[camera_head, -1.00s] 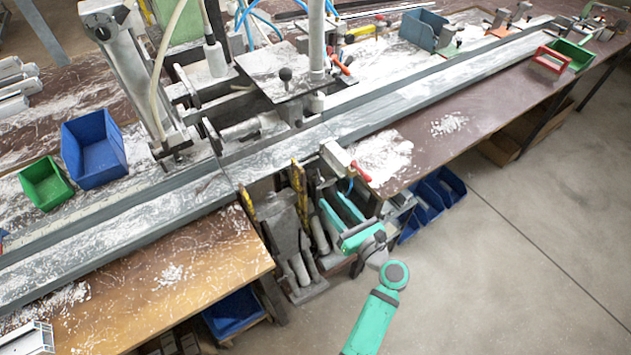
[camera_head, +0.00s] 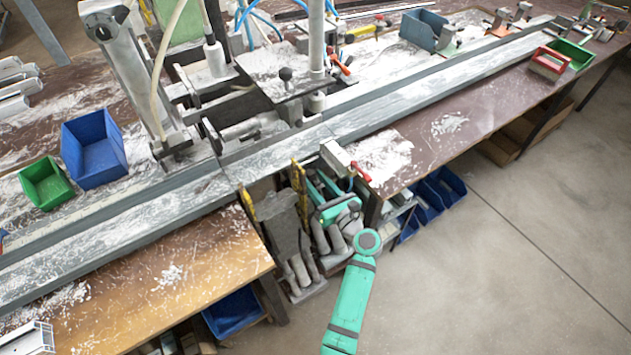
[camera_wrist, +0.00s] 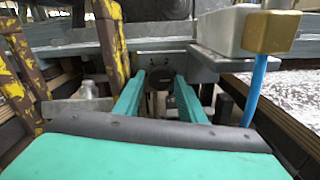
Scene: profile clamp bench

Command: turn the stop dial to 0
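My gripper (camera_head: 319,181) is at the front edge of the bench, below the long grey rail and by the gap between the two bench tops. In the wrist view my gripper (camera_wrist: 159,80) has its two teal fingers apart, pointing forward at a grey plate (camera_wrist: 150,58) under the rail. A dark round part (camera_wrist: 158,102), which may be the stop dial, shows between the fingers. I cannot tell whether the fingers touch it, and no number on it is readable. In the head view the dial is not distinguishable.
A grey block with a brass-coloured end (camera_wrist: 270,32) and a blue hose (camera_wrist: 256,90) are close on the right. A worn yellow post (camera_wrist: 110,45) is close on the left. The long grey rail (camera_head: 400,105) runs above. Open floor (camera_head: 500,270) lies to the right.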

